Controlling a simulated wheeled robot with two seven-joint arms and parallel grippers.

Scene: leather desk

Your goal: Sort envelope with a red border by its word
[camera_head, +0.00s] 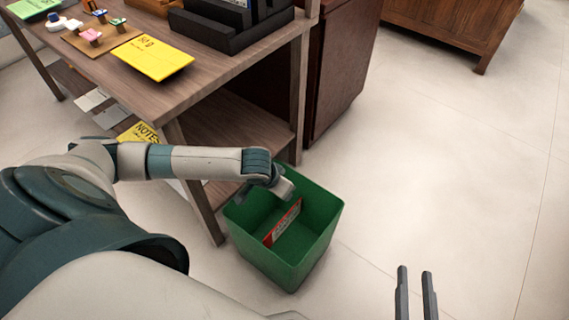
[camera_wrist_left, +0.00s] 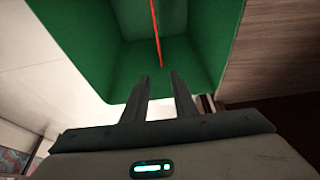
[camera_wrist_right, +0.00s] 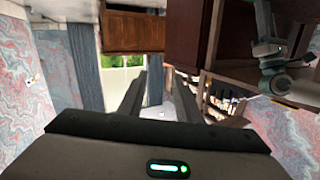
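The envelope with a red border (camera_head: 283,223) is inside the green bin (camera_head: 284,264), on edge and leaning. Its pale face carries a word too small to read. In the left wrist view the envelope (camera_wrist_left: 156,35) shows edge-on as a thin red line, beyond the fingertips. My left gripper (camera_wrist_left: 160,77) is at the bin's rim, its fingers apart with nothing between them; in the head view its fingers are mostly hidden by the wrist. My right gripper (camera_head: 415,270) is open and empty, over bare floor at the lower right.
A wooden desk (camera_head: 112,72) with a lower shelf stands at the left. On it are a yellow pad (camera_head: 152,58), a stamp board (camera_head: 101,35) and a dark organizer (camera_head: 232,30). A yellow notes item (camera_head: 143,133) shows below. Pale floor (camera_head: 440,160) at the right is clear.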

